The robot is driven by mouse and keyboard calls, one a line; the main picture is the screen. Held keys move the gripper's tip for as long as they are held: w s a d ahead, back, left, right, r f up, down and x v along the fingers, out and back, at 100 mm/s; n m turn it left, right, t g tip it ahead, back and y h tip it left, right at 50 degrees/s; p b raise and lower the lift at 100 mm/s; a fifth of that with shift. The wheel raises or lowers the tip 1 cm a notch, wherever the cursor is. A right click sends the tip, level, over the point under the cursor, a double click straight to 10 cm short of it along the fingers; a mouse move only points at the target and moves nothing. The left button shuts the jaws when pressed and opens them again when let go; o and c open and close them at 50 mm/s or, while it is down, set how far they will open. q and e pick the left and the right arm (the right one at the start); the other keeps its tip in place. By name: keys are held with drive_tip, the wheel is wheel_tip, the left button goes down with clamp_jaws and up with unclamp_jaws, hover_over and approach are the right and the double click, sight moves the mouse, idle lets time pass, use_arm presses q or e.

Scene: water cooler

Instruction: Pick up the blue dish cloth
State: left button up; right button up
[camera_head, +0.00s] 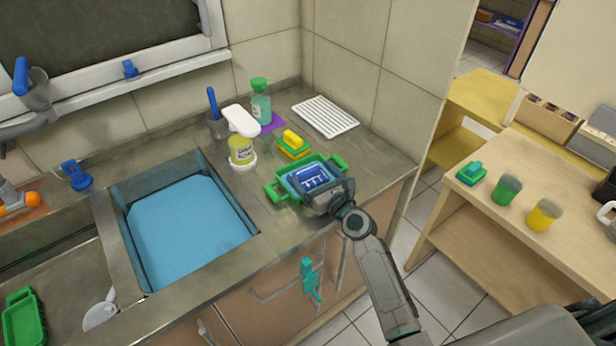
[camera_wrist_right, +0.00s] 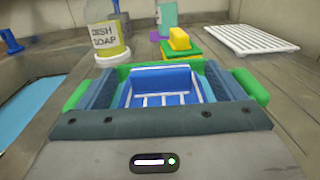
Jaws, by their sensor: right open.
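The blue dish cloth (camera_head: 312,176), with white lines on it, lies in a teal tray with green handles (camera_head: 278,193) on the counter right of the sink. My right gripper (camera_head: 322,192) is over the near side of this tray. In the right wrist view, the cloth (camera_wrist_right: 160,82) shows between the spread fingers of my right gripper (camera_wrist_right: 160,90), which is open. I cannot tell whether the fingers touch the cloth. The tray's green handles (camera_wrist_right: 248,84) show beyond both fingers. My left gripper is not in view.
A dish soap bottle (camera_head: 242,150), a yellow and green sponge stack (camera_head: 293,145) and a green-capped bottle (camera_head: 261,105) stand behind the tray. A white rack (camera_head: 325,115) lies at the back. The sink (camera_head: 185,225) is to the left. Cups (camera_head: 507,189) stand on a wooden table at right.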

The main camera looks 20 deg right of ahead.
drive_tip(key=shift+w+a+f, duration=0.1)
drive_tip(key=shift+w+a, duration=0.1)
drive_tip(key=shift+w, duration=0.45)
drive_tip(key=shift+s, duration=0.1)
drive_tip(key=c, duration=1.1)
drive_tip(key=shift+c, duration=0.2)
